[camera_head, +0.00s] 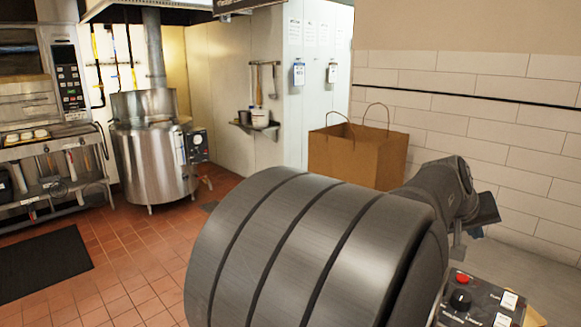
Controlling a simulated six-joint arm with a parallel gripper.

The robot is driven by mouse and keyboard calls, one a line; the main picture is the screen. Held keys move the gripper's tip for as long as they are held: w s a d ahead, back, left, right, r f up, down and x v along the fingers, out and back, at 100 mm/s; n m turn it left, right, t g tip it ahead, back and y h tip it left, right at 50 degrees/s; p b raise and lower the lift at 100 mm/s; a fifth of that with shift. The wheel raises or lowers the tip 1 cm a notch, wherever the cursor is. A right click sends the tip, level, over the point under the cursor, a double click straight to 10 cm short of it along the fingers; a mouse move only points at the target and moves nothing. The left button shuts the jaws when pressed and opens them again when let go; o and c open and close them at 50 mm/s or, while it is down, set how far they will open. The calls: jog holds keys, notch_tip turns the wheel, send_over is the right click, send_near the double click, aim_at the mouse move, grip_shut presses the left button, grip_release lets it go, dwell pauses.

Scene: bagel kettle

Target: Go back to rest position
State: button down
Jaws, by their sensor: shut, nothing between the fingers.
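My own arm fills the lower middle of the head view as a large dark grey banded link. Its far end reaches to the right, in front of the tiled wall. My gripper (466,246) shows small and partly hidden beyond that link, at the right. It is shut, with nothing seen in it. It hangs above a control panel (478,300) with a red button and a black knob.
A brown paper bag (345,158) with handles stands behind my arm. A steel kettle (155,165) stands on the red tile floor at the left, beside a steel oven rack (55,150). A dark mat (40,262) lies on the floor. The floor between is clear.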

jog(key=shift+s+f, duration=0.1)
jog(key=shift+f, duration=2.5)
notch_tip(320, 180, up, 5)
jog(key=s+d+f+m+g+y, duration=0.1)
jog(key=s+d+f+m+y, duration=0.1)
jog(key=d+f+m, duration=0.5)
jog(key=s+d+f+m+g+y, duration=0.1)
jog(key=s+d+f+m+y, duration=0.2)
jog(key=d+f+m, duration=0.4)
jog(key=s+d+f+m+g+y, duration=0.2)
jog(key=d+f+m, duration=0.5)
jog(key=d+f, duration=0.4)
jog(key=shift+s+d+f+m+y, duration=0.35)
jog(key=shift+s+d+m+y, duration=0.05)
jog(key=shift+s+y, duration=0.25)
jog(key=w+a+r+n+h, duration=0.3)
jog(key=w+a+r+n, duration=0.2)
jog(key=r, duration=0.5)
jog(key=shift+a+n, duration=1)
